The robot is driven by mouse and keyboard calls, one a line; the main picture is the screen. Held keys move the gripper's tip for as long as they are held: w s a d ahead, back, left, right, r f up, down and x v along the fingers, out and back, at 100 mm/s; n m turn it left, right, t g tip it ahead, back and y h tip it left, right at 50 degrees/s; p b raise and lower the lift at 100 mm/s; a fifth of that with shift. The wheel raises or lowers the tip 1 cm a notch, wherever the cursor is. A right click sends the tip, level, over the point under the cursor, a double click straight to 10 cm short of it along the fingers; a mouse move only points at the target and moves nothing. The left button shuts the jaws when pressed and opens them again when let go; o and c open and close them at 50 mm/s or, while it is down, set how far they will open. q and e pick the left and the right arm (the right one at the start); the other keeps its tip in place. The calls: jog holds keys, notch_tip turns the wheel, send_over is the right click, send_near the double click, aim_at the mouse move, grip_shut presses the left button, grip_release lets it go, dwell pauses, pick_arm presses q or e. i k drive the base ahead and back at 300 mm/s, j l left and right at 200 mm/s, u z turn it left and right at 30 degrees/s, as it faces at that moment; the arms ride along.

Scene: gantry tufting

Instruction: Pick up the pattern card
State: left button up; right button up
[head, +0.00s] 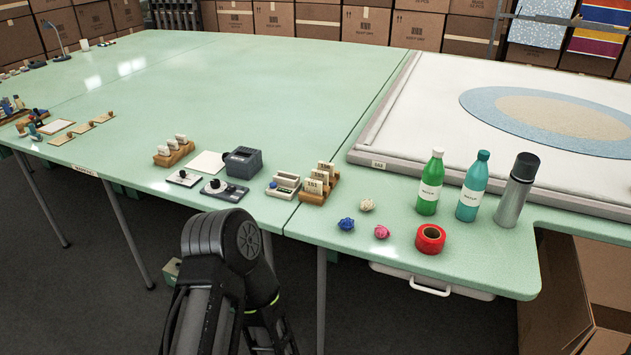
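Several numbered cards (316,186) stand upright in a wooden rack (332,186) near the table's front edge. Other small white cards (180,139) stand in a second wooden holder (173,155) further left. A blank cream sheet (206,163) lies flat beside that holder. I cannot tell which of these is the pattern card. My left gripper (270,338) hangs below and in front of the table edge, apart from all the cards. Its fingers point down and are partly cut off by the frame, so its opening is unclear. My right gripper is out of view.
A grey box (243,161), a dial unit (224,191) and a small device (283,184) sit near the racks. Yarn balls (346,223), red tape (430,238), two bottles (430,183) and a flask (517,190) stand right. The green table's middle (230,85) is clear.

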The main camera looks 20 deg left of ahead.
aim_at(326, 167)
jog(key=j+z, duration=0.1)
jog(key=z, duration=0.55)
jog(key=j+z, duration=0.35)
jog(key=k+j+z, duration=0.15)
jog(key=j+z, duration=0.15)
jog(key=j, duration=0.25)
jog(key=k+j+z, duration=0.15)
jog(key=j+z, duration=0.2)
jog(key=k+j, duration=0.15)
jog(key=j, duration=0.2)
jog(key=k+j, duration=0.2)
jog(key=j, duration=0.2)
jog(key=k+j, duration=0.15)
jog(key=j, duration=0.2)
jog(key=z, duration=0.05)
